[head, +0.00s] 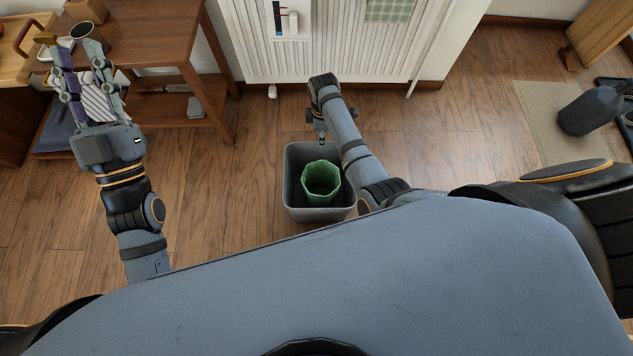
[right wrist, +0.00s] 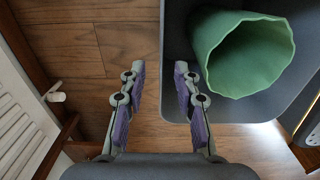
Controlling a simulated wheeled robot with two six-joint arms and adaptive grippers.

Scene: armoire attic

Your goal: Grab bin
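The grey bin (head: 299,160) stands upright on the wooden floor in front of the radiator. A green fluted container (head: 321,182) is inside it; in the right wrist view the container (right wrist: 242,55) shows an open mouth. My right gripper (right wrist: 160,68) is open at the bin's far side. One finger lies over the bin's inside and the other over the floor outside, with the bin wall (right wrist: 165,30) between them and gaps visible. I cannot tell how deep the fingers reach. My left gripper (head: 79,52) is open and looks empty, away from the bin near the wooden table.
The wooden table (head: 150,30) with a lower shelf stands at the left, with a dark cup (head: 84,31) on top. A white radiator (head: 330,45) is behind the bin. A mat (head: 545,110) lies at the right. Floor left of the bin is clear.

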